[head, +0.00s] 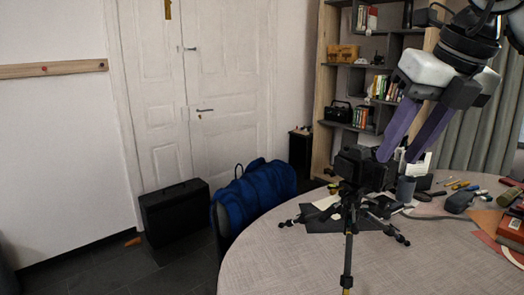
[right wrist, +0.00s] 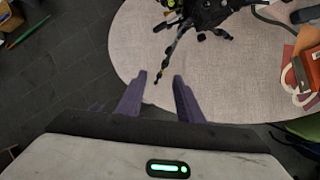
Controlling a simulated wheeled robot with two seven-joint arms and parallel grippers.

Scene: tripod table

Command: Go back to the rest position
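My right gripper (head: 398,158) comes in from the upper right of the head view, its purple fingers pointing down. In the right wrist view the two fingers (right wrist: 159,78) stand apart with nothing held between them. The black tripod (head: 348,240) stands on the round table (head: 285,268) with its legs spread and a black camera-like head (head: 362,170) on top. My fingertips appear near that head in the picture; their exact distance is unclear. The tripod (right wrist: 210,14) also shows at the top of the right wrist view, one leg pointing down toward the finger gap. My left gripper is out of view.
Small tools (head: 458,185), a dark computer mouse-like object (head: 459,202) and an orange-red box (head: 487,222) lie at the table's right. A chair with a blue jacket (head: 255,195) stands at the table's left edge. The table's front left is clear.

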